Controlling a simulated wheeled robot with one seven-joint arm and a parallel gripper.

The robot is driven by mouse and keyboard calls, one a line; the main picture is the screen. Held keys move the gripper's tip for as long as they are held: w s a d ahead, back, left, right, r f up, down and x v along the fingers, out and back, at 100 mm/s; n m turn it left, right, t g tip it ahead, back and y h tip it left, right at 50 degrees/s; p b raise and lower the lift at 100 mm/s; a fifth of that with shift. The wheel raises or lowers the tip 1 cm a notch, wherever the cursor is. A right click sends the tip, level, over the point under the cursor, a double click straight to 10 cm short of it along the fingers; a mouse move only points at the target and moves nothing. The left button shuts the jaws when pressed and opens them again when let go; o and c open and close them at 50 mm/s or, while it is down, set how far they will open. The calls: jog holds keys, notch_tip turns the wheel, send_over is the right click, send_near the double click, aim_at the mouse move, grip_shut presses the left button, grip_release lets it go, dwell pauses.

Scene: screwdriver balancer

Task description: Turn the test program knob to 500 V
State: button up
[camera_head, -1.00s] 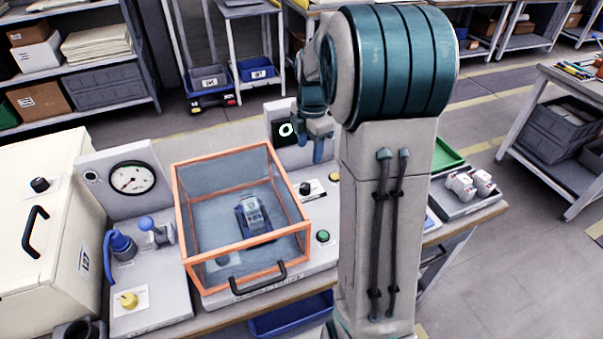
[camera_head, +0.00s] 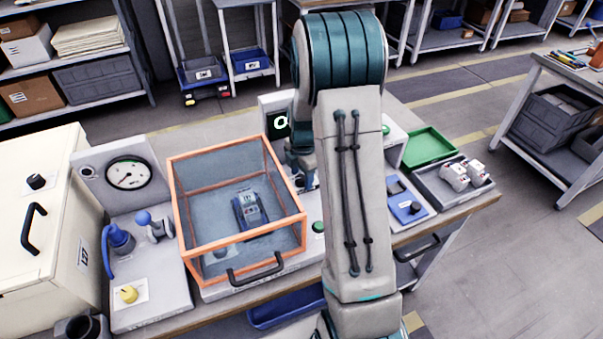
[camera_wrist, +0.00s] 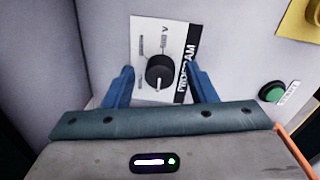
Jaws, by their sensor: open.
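The test program knob (camera_wrist: 159,73) is a round black knob with a white pointer line on a white label plate (camera_wrist: 144,38). The plate reads "PROGRAM", and a partly legible voltage mark ending in "V" shows near its upper part. In the wrist view the pointer line is toward the bottom of the knob. My gripper (camera_wrist: 160,88) is open, with one blue finger on either side of the knob; I cannot tell whether they touch it. In the head view my gripper (camera_head: 304,165) is by the right side of the orange-framed box, and my arm hides the knob.
A clear box with an orange frame (camera_head: 240,155) stands close left of my gripper, with a device inside. A green button (camera_wrist: 271,92) and a yellow part (camera_wrist: 300,18) are right of the knob. A green tray (camera_head: 430,148) lies right of my arm.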

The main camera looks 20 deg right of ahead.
jog(key=c, duration=1)
jog(key=shift+o, duration=0.2)
